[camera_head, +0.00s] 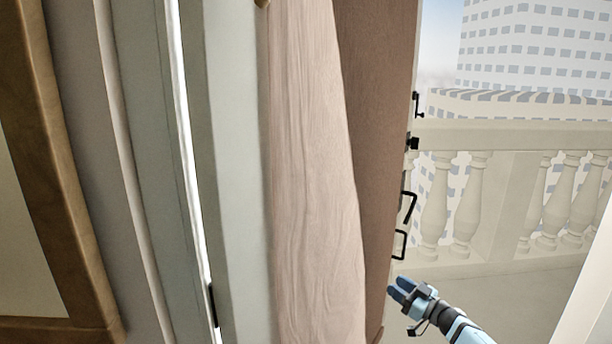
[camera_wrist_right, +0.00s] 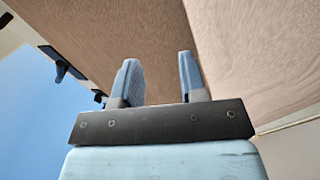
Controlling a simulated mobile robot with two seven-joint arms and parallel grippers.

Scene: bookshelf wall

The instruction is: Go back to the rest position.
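My right gripper (camera_head: 402,290) is low at the right in the head view, beside the lower edge of an opened wooden door (camera_head: 370,120). In the right wrist view its two blue fingers (camera_wrist_right: 161,78) stand apart with nothing between them. The wooden panel (camera_wrist_right: 130,30) fills the view beyond the fingers; whether they touch it cannot be told. My left gripper is not in view.
Black handles (camera_head: 407,207) stick out from the door's edge just above my right gripper. A pale frame (camera_head: 225,150) and a brown wooden frame (camera_head: 60,200) stand at left. Beyond the opening are a balcony floor and a stone balustrade (camera_head: 500,205).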

